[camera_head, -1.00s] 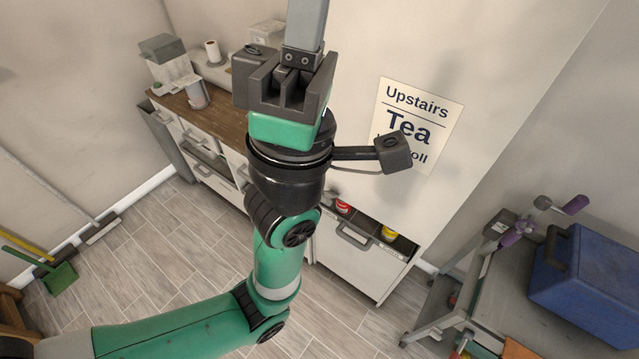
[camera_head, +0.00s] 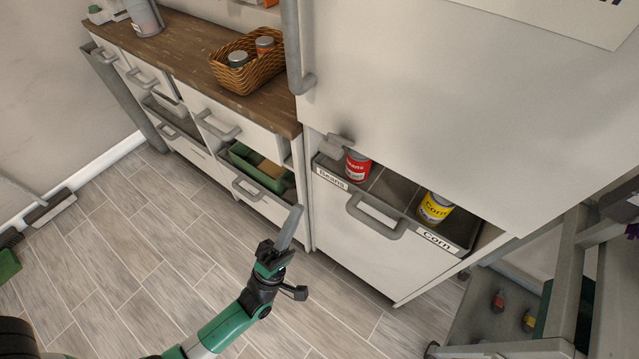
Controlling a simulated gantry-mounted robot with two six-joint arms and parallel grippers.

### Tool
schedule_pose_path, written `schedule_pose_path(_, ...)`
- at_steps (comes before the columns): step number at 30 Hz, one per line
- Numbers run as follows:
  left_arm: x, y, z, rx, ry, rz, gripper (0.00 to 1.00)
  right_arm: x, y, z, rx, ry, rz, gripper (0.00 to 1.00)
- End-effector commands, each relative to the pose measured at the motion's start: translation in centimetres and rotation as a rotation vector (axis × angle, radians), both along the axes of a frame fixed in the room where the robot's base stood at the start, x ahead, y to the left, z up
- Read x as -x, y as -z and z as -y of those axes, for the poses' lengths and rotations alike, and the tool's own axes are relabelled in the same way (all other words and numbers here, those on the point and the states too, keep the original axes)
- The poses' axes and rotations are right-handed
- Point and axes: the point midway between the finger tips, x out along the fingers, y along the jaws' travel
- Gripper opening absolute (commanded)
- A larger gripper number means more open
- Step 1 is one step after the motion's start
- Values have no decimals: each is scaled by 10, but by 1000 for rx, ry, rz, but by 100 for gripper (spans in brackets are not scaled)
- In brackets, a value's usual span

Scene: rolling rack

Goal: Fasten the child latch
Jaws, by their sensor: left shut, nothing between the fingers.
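A small grey fitting (camera_head: 338,144), which may be the child latch, sits on the white cabinet front just above the left end of a pull-out drawer (camera_head: 345,232). The drawer stands partly out, with a grey bar handle (camera_head: 378,216) and labels "Beans" and "Corn". My left gripper (camera_head: 294,222) is shut and empty, its fingers pointing up in front of the cabinets, left of the drawer front and below the fitting in the picture. It appears apart from the fitting. My right gripper is out of view.
A red can (camera_head: 358,166) and a yellow can (camera_head: 435,207) stand in the drawer. Left, an open drawer holds a green box (camera_head: 262,168); a wicker basket (camera_head: 243,62) sits on the wooden counter. A grey cart (camera_head: 560,290) stands right.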

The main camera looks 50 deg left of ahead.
Motion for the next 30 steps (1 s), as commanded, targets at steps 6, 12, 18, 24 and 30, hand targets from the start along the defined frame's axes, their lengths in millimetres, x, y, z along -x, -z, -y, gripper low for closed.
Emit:
schedule_pose_path(6,8,46,-3,2,-11,-36,0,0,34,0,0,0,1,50)
schedule_pose_path(12,8,43,-3,2,-11,-33,0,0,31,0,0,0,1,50)
schedule_pose_path(18,6,41,-3,2,-11,-32,0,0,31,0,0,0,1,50)
schedule_pose_path(24,-10,22,-8,1,-13,-29,0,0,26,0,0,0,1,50)
schedule_pose_path(30,-40,-9,-14,1,-11,-28,0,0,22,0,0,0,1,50)
